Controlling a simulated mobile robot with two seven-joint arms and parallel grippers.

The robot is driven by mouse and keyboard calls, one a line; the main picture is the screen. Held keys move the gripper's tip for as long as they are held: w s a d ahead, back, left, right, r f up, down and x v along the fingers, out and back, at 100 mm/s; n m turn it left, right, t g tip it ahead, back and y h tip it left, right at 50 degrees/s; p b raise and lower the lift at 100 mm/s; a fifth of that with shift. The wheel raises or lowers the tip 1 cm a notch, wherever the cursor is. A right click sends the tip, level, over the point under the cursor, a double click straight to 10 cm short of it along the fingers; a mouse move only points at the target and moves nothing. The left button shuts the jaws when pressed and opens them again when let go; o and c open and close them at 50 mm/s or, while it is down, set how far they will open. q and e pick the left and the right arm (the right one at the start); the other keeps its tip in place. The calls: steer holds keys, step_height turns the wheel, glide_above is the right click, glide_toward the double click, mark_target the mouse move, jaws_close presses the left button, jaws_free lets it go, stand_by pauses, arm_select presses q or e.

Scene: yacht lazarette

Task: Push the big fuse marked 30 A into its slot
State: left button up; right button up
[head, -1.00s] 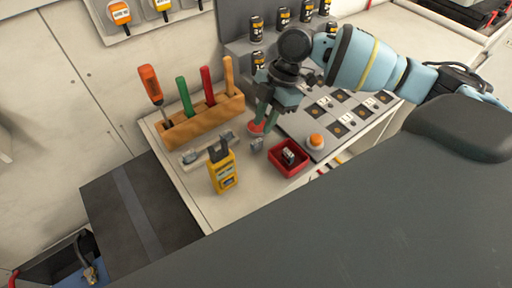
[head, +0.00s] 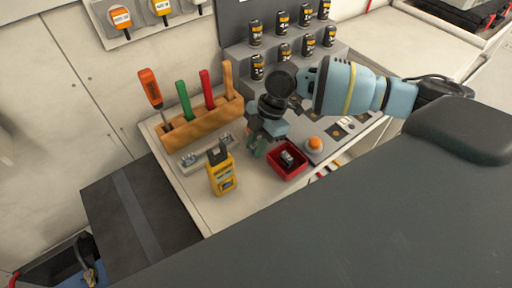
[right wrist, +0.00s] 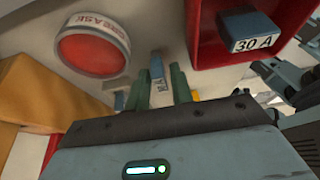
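The fuse marked 30 A (right wrist: 254,34) lies in a red tray (right wrist: 215,52) at the upper right of the right wrist view. In the head view the tray (head: 276,173) holds this dark fuse (head: 288,158). My right gripper (head: 258,150) is low over the bench, left of the tray. In the right wrist view its green fingers (right wrist: 160,88) stand apart, with another small blue-grey fuse (right wrist: 157,67) between or just beyond them; its label is unreadable. The slotted panel (head: 346,122) is partly hidden by my right arm. My left gripper is out of view.
An orange button (head: 315,143) sits right of the tray. A yellow meter (head: 222,175) stands left of my gripper. A wooden rack (head: 203,122) with tools is behind. A red round lid (right wrist: 93,52) is close by. Black cans stand on steps at the back.

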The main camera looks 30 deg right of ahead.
mark_target(252, 147)
steer(key=shift+f, duration=0.15)
jaws_close()
steer(key=shift+r, duration=0.65)
step_height(252, 147, up, 2)
steer(key=shift+a+r, duration=0.1)
steer(key=s+d+r, duration=0.1)
steer(key=s, duration=1.5)
steer(key=shift+d+r, duration=0.2)
steer(key=shift+r, duration=0.05)
